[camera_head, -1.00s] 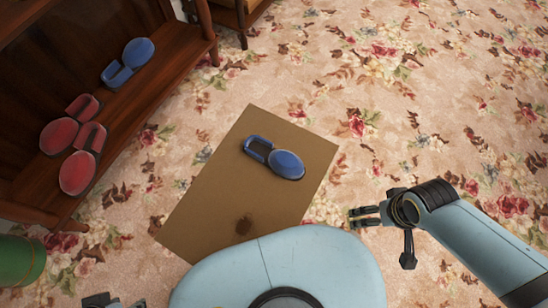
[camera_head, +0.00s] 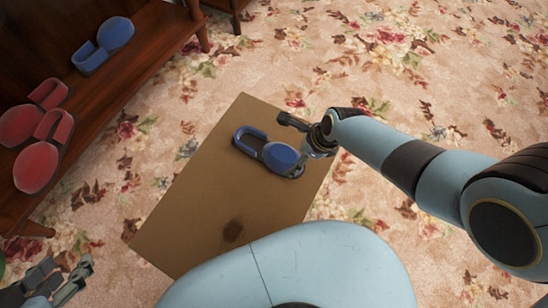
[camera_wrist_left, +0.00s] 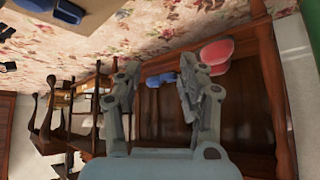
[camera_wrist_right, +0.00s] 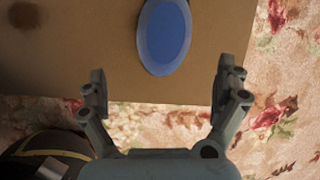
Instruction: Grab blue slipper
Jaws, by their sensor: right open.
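A blue slipper (camera_head: 281,158) lies on the brown mat (camera_head: 190,205) on the floor. Its rounded end shows in the right wrist view (camera_wrist_right: 164,38), ahead of the fingers. My right gripper (camera_head: 296,140) is open and empty, above the right edge of the mat beside the slipper's rounded end. In the right wrist view its two fingers (camera_wrist_right: 163,85) are spread apart. Another blue slipper (camera_head: 117,34) stands on the wooden shelf at upper left. My left gripper (camera_head: 68,280) is at the lower left, its fingers apart and empty, also shown in the left wrist view (camera_wrist_left: 160,90).
Red slippers (camera_head: 36,168) sit on the wooden shelf (camera_head: 135,68), left of the mat. Wooden furniture legs (camera_head: 236,20) stand at the top. The flowered carpet at the right is clear. A dark stain (camera_head: 232,231) marks the mat.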

